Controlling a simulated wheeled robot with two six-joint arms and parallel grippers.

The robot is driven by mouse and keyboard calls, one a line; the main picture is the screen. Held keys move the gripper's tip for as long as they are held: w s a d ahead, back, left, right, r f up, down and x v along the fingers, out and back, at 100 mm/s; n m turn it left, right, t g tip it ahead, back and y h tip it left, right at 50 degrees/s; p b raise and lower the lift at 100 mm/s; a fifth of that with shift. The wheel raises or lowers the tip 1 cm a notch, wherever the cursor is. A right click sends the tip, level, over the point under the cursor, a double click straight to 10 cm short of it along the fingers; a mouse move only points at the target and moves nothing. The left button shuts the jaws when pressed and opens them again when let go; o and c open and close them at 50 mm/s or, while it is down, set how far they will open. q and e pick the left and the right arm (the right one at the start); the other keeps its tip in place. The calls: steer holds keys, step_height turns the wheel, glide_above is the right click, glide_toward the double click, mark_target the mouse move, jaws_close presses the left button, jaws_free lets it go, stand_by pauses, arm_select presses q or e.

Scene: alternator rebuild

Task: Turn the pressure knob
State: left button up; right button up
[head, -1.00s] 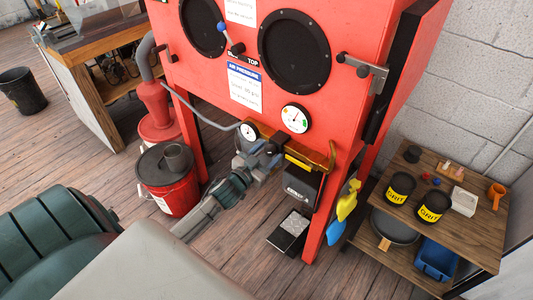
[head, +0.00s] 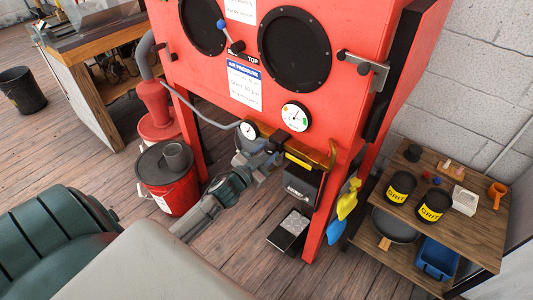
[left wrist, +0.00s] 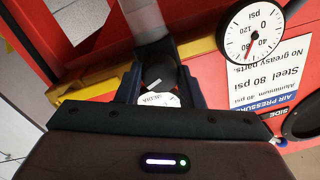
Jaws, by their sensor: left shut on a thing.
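My left gripper (head: 271,151) reaches in from the left below the red cabinet (head: 225,60). It is shut on the dark pressure knob (left wrist: 158,72), which shows between the two fingers in the left wrist view. In the head view the gripper mostly hides the knob. My right gripper is not in view.
A larger gauge (head: 296,116) sits right of the small one. A black box (head: 302,184) hangs close to the gripper's right, above a foot pedal (head: 289,231). A red bucket (head: 170,185) stands left. A wooden shelf (head: 470,215) with grit cans stands right.

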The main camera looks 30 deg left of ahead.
arm_select(q)
steer(key=shift+m, duration=1.6)
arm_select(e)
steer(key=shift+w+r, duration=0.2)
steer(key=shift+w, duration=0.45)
arm_select(q)
steer(key=o, duration=0.9)
steer(key=shift+o, duration=0.5)
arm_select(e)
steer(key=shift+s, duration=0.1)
arm_select(q)
steer(key=shift+f+b, duration=0.1)
steer(key=shift+b, duration=0.2)
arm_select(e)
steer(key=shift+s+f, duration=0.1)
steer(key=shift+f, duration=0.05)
